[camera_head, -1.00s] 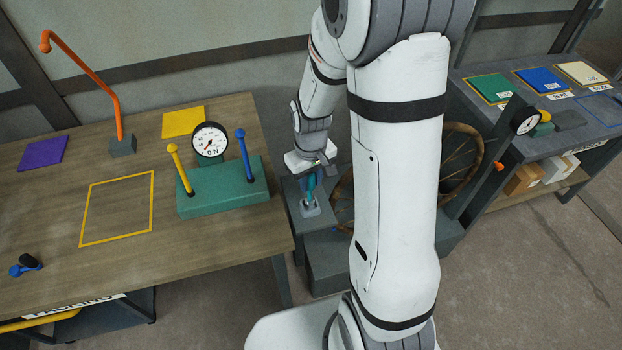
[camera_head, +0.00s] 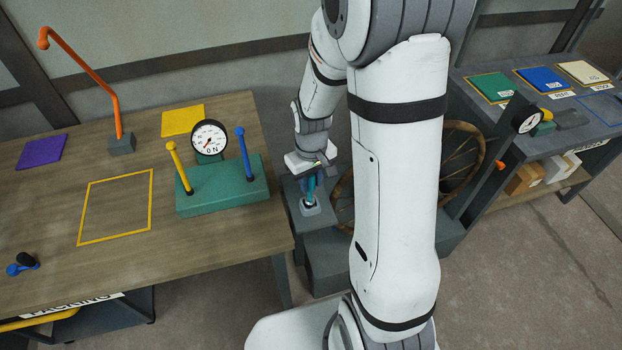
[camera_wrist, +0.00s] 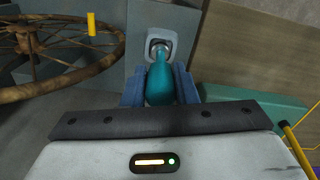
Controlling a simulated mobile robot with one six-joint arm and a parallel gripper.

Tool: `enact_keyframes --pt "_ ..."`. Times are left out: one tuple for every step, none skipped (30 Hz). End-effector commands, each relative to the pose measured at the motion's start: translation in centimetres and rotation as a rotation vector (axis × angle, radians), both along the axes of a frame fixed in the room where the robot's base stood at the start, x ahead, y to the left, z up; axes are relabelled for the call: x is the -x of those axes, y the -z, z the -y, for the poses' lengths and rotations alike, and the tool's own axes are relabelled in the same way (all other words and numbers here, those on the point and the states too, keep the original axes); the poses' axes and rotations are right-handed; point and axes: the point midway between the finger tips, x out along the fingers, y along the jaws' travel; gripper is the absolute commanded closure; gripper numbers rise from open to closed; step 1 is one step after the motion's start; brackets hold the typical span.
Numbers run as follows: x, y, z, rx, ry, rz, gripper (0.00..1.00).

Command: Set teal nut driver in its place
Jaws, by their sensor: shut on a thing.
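The teal nut driver (camera_wrist: 160,82) is held between the blue fingers of my gripper (camera_wrist: 160,88) in the wrist view. Its far end meets a small light grey holder (camera_wrist: 157,42) with a round opening. In the head view the teal driver (camera_head: 310,190) stands roughly upright under my gripper (camera_head: 311,180), its lower end at the grey holder (camera_head: 311,209) on a low grey stand. My fingers partly hide the driver, and I cannot tell how deep its tip sits in the holder.
A wooden table (camera_head: 100,265) with a green gauge box (camera_head: 222,192) and yellow and blue levers stands left of the holder. A spoked wheel (camera_head: 462,160) is close on the right. A grey shelf bench (camera_head: 560,140) with coloured pads stands at far right.

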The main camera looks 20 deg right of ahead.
Motion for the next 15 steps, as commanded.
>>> enact_keyframes --pt "0.0 0.3 0.0 0.0 0.0 0.0 0.97" --pt "0.0 0.4 0.0 0.0 0.0 0.0 0.97" --pt "0.0 0.5 0.0 0.0 0.0 0.0 0.97" --pt "0.0 0.6 0.0 0.0 0.0 0.0 0.97" --pt "0.0 0.7 0.0 0.0 0.0 0.0 0.97" --pt "0.0 0.8 0.0 0.0 0.0 0.0 0.97" --pt "0.0 0.9 0.0 0.0 0.0 0.0 0.97" --pt "0.0 1.0 0.0 0.0 0.0 0.0 0.97" --pt "0.0 1.1 0.0 0.0 0.0 0.0 0.97" --pt "0.0 1.2 0.0 0.0 0.0 0.0 0.97" --pt "0.0 1.3 0.0 0.0 0.0 0.0 0.97" --pt "0.0 1.4 0.0 0.0 0.0 0.0 0.97" --pt "0.0 1.5 0.0 0.0 0.0 0.0 0.97" --pt "0.0 1.6 0.0 0.0 0.0 0.0 0.97" --pt "0.0 1.7 0.0 0.0 0.0 0.0 0.97"
